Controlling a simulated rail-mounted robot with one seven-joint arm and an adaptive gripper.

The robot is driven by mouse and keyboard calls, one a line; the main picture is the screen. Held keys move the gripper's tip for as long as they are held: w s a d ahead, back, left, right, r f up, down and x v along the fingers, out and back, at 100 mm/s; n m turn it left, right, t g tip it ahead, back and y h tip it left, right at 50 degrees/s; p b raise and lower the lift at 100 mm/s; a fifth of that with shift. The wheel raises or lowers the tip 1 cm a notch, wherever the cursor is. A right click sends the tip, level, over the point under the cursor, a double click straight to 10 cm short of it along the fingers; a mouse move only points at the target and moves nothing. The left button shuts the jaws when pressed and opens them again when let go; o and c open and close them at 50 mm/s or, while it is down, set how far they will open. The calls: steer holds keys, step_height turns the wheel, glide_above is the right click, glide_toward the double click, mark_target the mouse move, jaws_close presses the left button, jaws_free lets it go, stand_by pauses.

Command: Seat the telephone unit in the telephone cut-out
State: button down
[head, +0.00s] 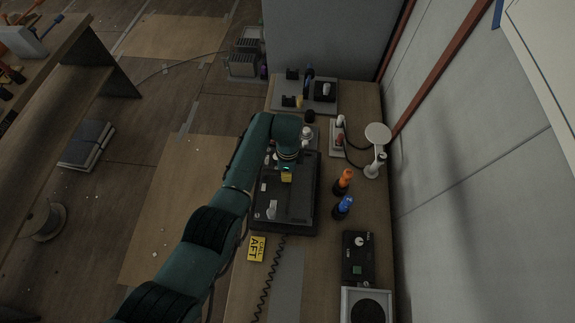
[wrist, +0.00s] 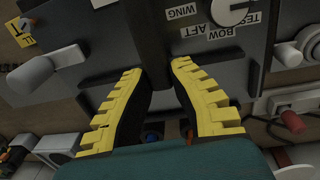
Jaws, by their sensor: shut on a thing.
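The telephone unit (head: 296,207) appears to be the dark grey faceplate at the middle of the bench, with small pale labels and controls. In the wrist view the faceplate (wrist: 140,42) carries labels reading WING, BOW, AFT and TEST, beside a white round knob (wrist: 232,10). My gripper (head: 286,176) is over the upper part of this plate. Its yellow fingers (wrist: 157,74) are shut on a dark bar across the plate. I cannot make out the telephone cut-out; it may be hidden under the plate. I cannot tell whether the plate is raised or flush.
A yellow CALL AFT tag (head: 256,248) and coiled cord lie near the plate. Orange (head: 344,178) and blue (head: 343,205) knobbed items stand right of it. A white lamp-like fixture (head: 377,138), a black control box (head: 356,258) and the wall bound the right side.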

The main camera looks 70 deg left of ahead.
steer(key=shift+a+f+b, duration=0.1)
steer(key=shift+f+b, duration=0.8)
steer(key=shift+f, duration=0.05)
stand_by(0.5)
steer(key=c, duration=1)
jaws_free()
steer(key=shift+w, duration=0.1)
steer(key=shift+c, duration=0.2)
steer(key=shift+f, duration=0.25)
steer(key=shift+r, duration=0.1)
steer(key=r, duration=1.2)
steer(key=shift+w+a, duration=0.1)
steer(key=shift+a, duration=0.25)
